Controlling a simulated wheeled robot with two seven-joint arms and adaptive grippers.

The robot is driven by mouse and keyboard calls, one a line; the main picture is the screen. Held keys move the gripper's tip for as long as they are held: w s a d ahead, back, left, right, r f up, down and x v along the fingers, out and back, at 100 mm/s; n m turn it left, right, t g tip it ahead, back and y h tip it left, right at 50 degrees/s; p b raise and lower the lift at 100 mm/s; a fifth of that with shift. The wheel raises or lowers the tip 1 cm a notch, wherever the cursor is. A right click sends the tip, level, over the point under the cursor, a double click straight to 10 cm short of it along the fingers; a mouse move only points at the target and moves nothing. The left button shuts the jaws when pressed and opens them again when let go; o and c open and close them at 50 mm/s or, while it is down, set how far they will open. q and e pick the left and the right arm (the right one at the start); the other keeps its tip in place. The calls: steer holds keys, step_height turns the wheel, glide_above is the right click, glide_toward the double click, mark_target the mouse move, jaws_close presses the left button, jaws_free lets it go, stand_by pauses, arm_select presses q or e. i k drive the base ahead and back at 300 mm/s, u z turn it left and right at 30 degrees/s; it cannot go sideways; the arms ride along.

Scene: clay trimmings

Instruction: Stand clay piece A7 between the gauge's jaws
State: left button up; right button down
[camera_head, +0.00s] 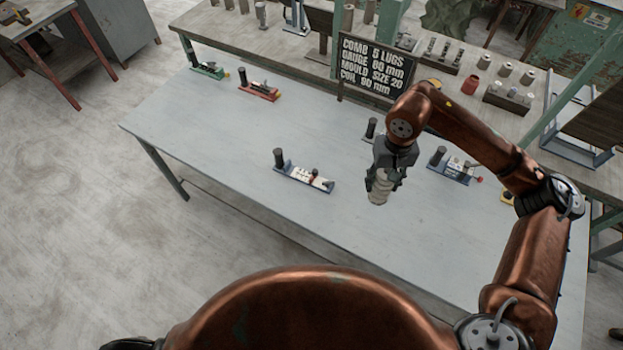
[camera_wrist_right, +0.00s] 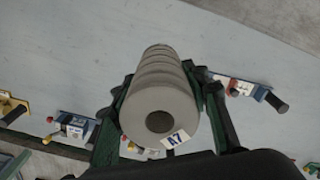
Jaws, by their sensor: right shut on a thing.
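Clay piece A7 (camera_wrist_right: 153,112) is a grey ribbed cylinder with a round hole in its end and a white A7 label. My right gripper (camera_head: 385,178) is shut around it. In the head view the clay piece (camera_head: 379,191) hangs below the fingers, above the table. A gauge with a blue base, white face and dark post (camera_head: 303,176) stands left of it on the table, apart from it. Similar gauges stand right of it (camera_head: 453,168) and at the far left, green (camera_head: 208,70) and red (camera_head: 260,90). I cannot tell which gauge is meant. My left gripper is out of view.
A dark sign (camera_head: 375,66) with white lettering stands at the table's back edge. Another device is partly hidden behind my right arm. The pale table (camera_head: 225,140) is clear around the middle gauge. A back bench (camera_head: 290,45) holds pots and cylinders.

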mark_target(296, 173)
steer(key=z, duration=0.3)
steer(key=k, duration=0.2)
steer(key=u, duration=1.1)
steer(key=i, duration=1.15)
steer(key=z, duration=0.65)
